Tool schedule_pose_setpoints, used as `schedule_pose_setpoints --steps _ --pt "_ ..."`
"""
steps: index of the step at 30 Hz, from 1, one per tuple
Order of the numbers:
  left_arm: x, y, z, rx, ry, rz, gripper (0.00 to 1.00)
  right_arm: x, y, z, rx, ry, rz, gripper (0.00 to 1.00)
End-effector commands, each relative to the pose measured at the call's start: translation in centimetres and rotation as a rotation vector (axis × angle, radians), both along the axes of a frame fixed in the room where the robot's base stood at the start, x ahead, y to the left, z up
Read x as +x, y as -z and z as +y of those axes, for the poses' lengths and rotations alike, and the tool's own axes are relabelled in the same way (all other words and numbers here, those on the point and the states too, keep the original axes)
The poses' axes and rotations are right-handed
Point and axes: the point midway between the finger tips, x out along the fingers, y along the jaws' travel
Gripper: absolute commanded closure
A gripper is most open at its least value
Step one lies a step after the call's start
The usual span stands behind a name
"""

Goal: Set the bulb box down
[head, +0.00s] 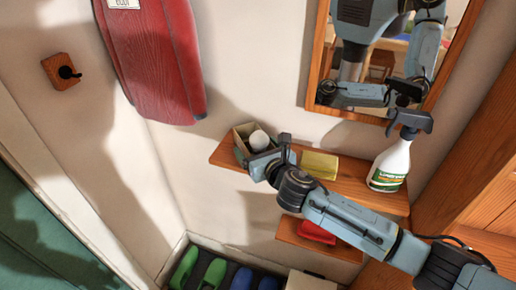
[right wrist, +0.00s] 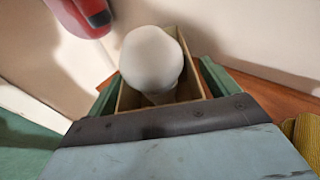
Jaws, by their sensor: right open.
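The bulb box (head: 242,131) is a small open-topped box at the left end of the upper wooden shelf (head: 372,191). It seems to rest on the shelf, though its base is partly hidden. A round white bulb (head: 259,140) stands up out of it. In the right wrist view the bulb (right wrist: 151,60) sits inside the box (right wrist: 192,87). My right gripper (head: 262,160) is open at the near side of the box; its fingertips are mostly hidden, and I cannot tell whether they touch it. My left gripper is not in view.
On the upper shelf, a yellow sponge-like block (head: 320,165) lies right of the box and a white spray bottle (head: 390,165) stands farther right. A mirror (head: 376,60) hangs above. A red item (head: 317,232) lies on the lower shelf. A red padded object (head: 157,60) hangs upper left.

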Motion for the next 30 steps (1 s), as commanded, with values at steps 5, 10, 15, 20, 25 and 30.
schedule_pose_setpoints --steps 5,10,15,20,25,30 --pt "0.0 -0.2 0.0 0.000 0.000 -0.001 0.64 0.0 -0.4 0.0 0.001 0.000 -0.001 0.13" --pt "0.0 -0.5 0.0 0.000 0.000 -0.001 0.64 -1.3 -0.7 -0.6 -0.001 0.000 0.001 0.13" --pt "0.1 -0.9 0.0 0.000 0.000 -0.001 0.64 -4.2 -1.3 -1.8 -0.002 -0.001 0.000 0.13" --pt "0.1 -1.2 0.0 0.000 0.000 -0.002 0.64 -7.0 -1.9 -2.9 -0.001 -0.001 0.001 0.13" --pt "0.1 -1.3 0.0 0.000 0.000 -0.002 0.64 -9.4 -2.4 -3.9 0.000 -0.001 0.000 0.13" --pt "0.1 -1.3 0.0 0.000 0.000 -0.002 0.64 -10.6 -2.7 -4.4 0.000 -0.001 0.000 0.13"
